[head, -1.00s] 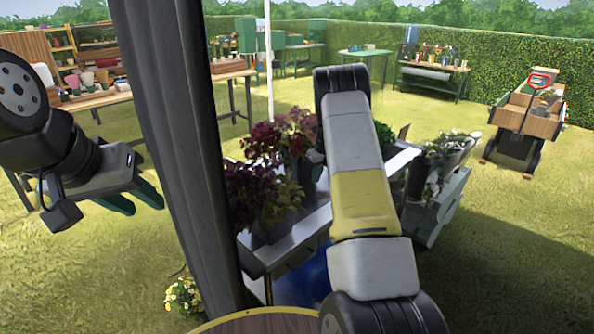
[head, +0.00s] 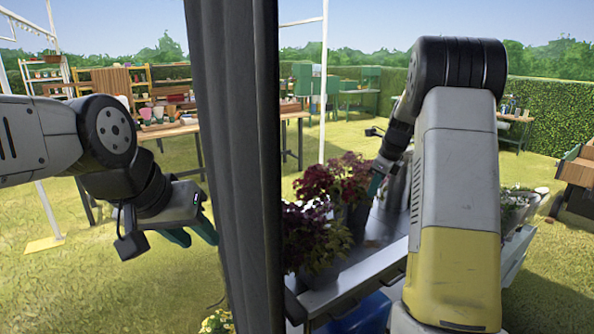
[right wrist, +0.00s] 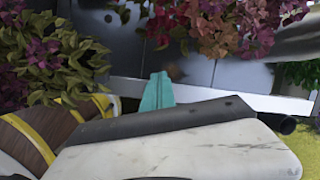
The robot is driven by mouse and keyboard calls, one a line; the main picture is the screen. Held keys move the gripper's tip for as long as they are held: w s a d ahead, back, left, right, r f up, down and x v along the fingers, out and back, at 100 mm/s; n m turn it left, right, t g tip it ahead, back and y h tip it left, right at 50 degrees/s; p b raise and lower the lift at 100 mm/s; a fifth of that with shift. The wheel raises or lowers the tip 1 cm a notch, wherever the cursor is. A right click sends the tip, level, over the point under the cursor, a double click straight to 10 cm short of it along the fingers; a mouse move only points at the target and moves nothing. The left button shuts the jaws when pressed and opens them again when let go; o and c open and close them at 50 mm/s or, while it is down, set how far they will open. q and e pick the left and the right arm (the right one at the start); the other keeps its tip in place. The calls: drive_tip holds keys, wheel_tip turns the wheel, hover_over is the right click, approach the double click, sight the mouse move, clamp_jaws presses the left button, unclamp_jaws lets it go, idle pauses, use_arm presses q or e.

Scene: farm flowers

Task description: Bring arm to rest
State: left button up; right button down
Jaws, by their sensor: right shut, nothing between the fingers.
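My right arm (head: 458,190) rises large at the right of the head view and bends down beyond its elbow. My right gripper (head: 375,184) hangs by the red-leaved plants (head: 335,180), over or near the metal table; the arm partly hides it. In the right wrist view its teal fingers (right wrist: 158,92) are together with nothing between them. My left gripper (head: 192,234) is at the left of the head view, its two teal fingers apart and empty, above the grass beside the dark column.
The metal table (head: 340,290) carries potted plants close to my right gripper. Purple and red foliage (right wrist: 230,25) fills the top of the right wrist view. A wooden workbench (head: 175,130) stands further back. Open grass (head: 60,285) lies on the left.

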drive_tip(key=s+a+r+n, duration=0.6)
drive_tip(key=s+r+n, duration=0.25)
drive_tip(key=s, duration=0.25)
drive_tip(key=s+a+n+t, duration=0.1)
drive_tip(key=s+a+n, duration=0.3)
drive_tip(key=s+n, duration=0.5)
drive_tip(key=s+a+n+t, duration=0.1)
drive_tip(key=s+a+n, duration=0.2)
drive_tip(key=s+n, duration=0.5)
drive_tip(key=s, duration=0.6)
drive_tip(key=shift+s+a+r+n+t, duration=0.35)
drive_tip(key=shift+s+r+t, duration=0.05)
